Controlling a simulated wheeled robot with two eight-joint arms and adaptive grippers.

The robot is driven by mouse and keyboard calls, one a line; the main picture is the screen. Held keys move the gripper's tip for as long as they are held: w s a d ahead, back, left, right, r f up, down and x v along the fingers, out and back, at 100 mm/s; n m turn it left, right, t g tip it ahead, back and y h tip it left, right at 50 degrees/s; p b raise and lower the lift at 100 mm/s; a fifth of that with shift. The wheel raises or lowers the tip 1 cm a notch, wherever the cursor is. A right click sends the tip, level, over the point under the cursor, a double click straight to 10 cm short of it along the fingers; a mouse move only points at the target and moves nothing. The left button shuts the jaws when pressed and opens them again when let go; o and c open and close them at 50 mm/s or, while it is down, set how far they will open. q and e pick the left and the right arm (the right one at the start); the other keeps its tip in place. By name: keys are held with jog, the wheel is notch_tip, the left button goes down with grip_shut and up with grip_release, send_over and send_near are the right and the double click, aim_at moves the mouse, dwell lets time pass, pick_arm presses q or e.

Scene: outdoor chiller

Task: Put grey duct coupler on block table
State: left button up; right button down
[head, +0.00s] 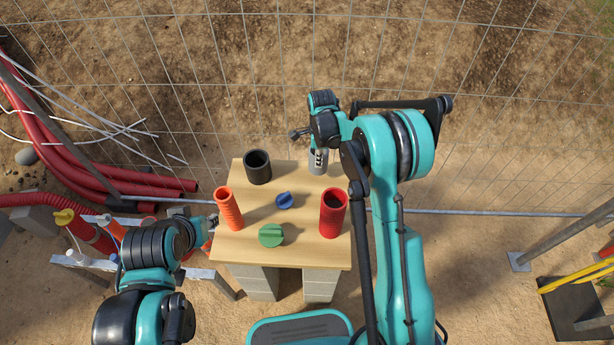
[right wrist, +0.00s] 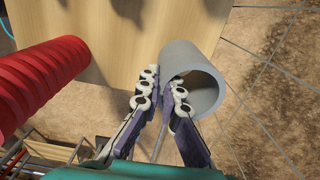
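The grey duct coupler (head: 318,168) is at the far right part of the wooden block table (head: 300,255). In the right wrist view the coupler (right wrist: 207,62) is a short, smooth grey tube with its open end toward me. My right gripper (head: 318,154) is over it from above. In the right wrist view its fingertips (right wrist: 165,83) are close together on the near wall, one outside and one at the inside of the rim. The coupler's foot is hidden, so I cannot tell whether it touches the table. My left gripper (head: 213,222) is beside the table's left edge, its fingers too small to judge.
On the table stand a black coupler (head: 258,167), an orange corrugated pipe (head: 229,209), a red corrugated pipe (head: 333,213), a blue cap (head: 284,200) and a green cap (head: 271,235). Wire fencing (head: 480,110) runs behind. Red pipes (head: 90,180) lie at left.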

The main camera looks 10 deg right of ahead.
aim_at(318, 171)
notch_tip(318, 171, down, 3)
jog(key=shift+w+r, duration=0.1)
jog(key=shift+f+b, duration=0.65)
jog(key=shift+f, duration=0.95)
jog(key=shift+f, duration=0.1)
jog(key=c, duration=1.7)
grip_release()
